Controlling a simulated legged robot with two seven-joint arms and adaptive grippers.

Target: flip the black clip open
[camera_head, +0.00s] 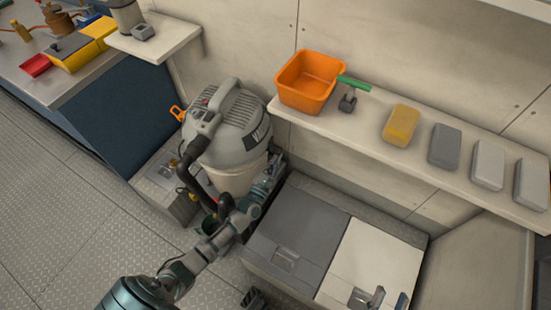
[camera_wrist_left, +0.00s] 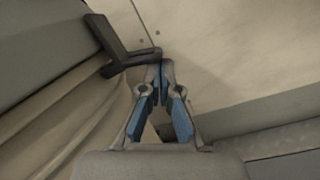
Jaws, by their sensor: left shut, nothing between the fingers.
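The black clip (camera_wrist_left: 118,48) is a dark L-shaped lever on the side of the grey-lidded wet vacuum (camera_head: 228,125). In the left wrist view its lower arm reaches across just beyond my fingertips. My left gripper (camera_wrist_left: 154,68) is shut and empty, its tips at or very near that arm; I cannot tell whether they touch. In the head view my left gripper (camera_head: 272,172) is at the vacuum's right side and largely covers the clip area.
A shelf (camera_head: 375,147) with an orange tub (camera_head: 310,82), a squeegee (camera_head: 350,90) and several sponges is to the right. A locker with grey (camera_head: 300,228) and white (camera_head: 368,262) lids is below it. The vacuum's black hose (camera_head: 190,170) curves beside my left arm.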

